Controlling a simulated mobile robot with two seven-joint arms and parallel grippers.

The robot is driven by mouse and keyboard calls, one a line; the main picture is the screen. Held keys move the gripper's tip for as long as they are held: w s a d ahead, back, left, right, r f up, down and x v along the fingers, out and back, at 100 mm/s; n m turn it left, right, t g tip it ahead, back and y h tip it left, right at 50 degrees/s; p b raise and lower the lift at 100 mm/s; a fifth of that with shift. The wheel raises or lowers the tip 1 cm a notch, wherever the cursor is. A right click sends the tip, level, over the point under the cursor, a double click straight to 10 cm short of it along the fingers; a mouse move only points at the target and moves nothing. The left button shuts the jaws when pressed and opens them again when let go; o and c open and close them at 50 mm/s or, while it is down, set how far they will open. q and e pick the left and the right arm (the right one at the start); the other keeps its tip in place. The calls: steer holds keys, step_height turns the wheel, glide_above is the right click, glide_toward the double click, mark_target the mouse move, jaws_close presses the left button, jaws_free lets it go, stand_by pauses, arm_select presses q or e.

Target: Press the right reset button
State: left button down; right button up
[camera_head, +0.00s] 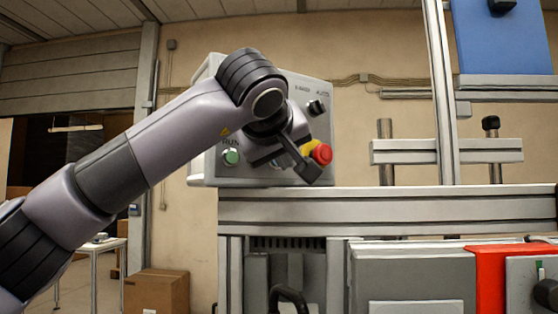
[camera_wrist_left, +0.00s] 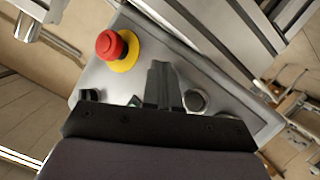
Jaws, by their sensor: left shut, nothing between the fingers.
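The grey control box (camera_head: 205,172) stands on the metal frame, its panel facing me. A green button (camera_head: 231,157) is at its lower left; a blue spot (camera_head: 274,162) beside it is mostly hidden by my wrist. A red mushroom button (camera_head: 322,154) on a yellow collar sits at the lower right; it also shows in the left wrist view (camera_wrist_left: 111,45). My left gripper (camera_head: 309,173) is shut and empty, in front of the panel just left of the red button. In the wrist view its fingers (camera_wrist_left: 161,68) point over the panel beside a dark round button (camera_wrist_left: 195,100). I cannot tell contact or which button is the right reset.
A black knob (camera_head: 316,107) is at the panel's upper right. A metal beam (camera_head: 390,209) runs below the box, and an upright post (camera_head: 439,90) stands to the right. A cardboard box (camera_head: 156,292) is on the floor at lower left.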

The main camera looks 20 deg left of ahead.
arm_select(q)
steer(key=shift+s+d, duration=0.45)
steer(key=shift+d, duration=0.1)
steer(key=shift+d, duration=0.1)
steer(key=s+d, duration=0.1)
steer(key=d, duration=0.1)
steer(key=s+d, duration=0.2)
stand_by(0.4)
steer(key=shift+f, duration=0.1)
stand_by(0.5)
